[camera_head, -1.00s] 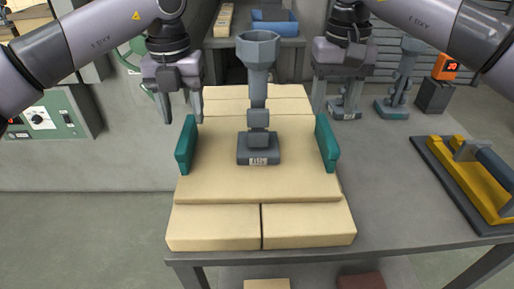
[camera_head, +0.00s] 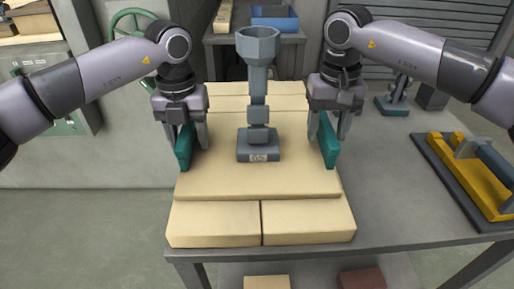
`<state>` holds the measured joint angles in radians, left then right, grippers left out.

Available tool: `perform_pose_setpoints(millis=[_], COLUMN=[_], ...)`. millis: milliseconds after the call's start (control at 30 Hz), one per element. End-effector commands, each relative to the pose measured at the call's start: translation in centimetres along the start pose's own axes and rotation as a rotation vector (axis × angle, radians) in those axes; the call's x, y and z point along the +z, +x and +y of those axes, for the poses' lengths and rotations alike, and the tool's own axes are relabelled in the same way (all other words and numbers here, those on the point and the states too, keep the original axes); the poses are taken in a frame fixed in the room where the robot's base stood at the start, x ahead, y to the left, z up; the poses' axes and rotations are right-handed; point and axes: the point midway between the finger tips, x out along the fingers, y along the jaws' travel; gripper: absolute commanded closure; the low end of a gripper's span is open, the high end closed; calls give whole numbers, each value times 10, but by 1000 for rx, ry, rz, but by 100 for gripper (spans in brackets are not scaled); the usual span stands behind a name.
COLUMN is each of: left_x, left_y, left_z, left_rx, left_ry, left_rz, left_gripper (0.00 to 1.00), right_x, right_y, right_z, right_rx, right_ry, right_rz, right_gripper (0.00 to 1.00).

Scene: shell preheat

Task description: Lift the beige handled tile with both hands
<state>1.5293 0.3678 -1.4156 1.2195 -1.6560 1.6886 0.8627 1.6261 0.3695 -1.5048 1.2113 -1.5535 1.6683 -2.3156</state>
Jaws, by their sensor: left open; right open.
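The beige tile (camera_head: 230,184) lies flat on beige blocks on the table, with a teal handle at its left (camera_head: 184,150) and a teal handle at its right (camera_head: 328,145). A grey funnel-topped piece (camera_head: 258,105) stands upright on the tile's middle. My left gripper (camera_head: 190,140) is open, pointing down at the left handle, with its fingers around the handle's upper part. My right gripper (camera_head: 328,132) is open, pointing down at the right handle in the same way. Whether the fingers touch the handles cannot be told.
Beige blocks (camera_head: 214,224) lie under the tile on the grey table (camera_head: 385,190). A yellow tool on a dark mat (camera_head: 465,180) lies at the right. A grey stand (camera_head: 394,100) is at the back right. A blue bin (camera_head: 275,20) sits on a shelf behind.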

Motion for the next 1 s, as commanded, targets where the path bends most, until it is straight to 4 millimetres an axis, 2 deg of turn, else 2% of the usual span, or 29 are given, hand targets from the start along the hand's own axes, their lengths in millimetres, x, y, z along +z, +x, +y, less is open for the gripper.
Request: perform_pose_setpoints(millis=[67,200,233,733,1000], left_x=[0,0,0,0,0], left_y=[0,0,0,-6,-20], left_z=[0,0,0,0,0], left_rx=[0,0,0,-2,-1], left_ry=[0,0,0,0,-1], left_rz=[0,0,0,-2,-2], left_gripper=[50,96,100,100,100], right_x=[0,0,0,-1,-1], right_y=[0,0,0,-6,-20], right_z=[0,0,0,0,0], right_rx=[0,0,0,-1,-1], right_ry=[0,0,0,0,0], right_rz=[0,0,0,3,3], right_gripper=[50,96,100,100,100])
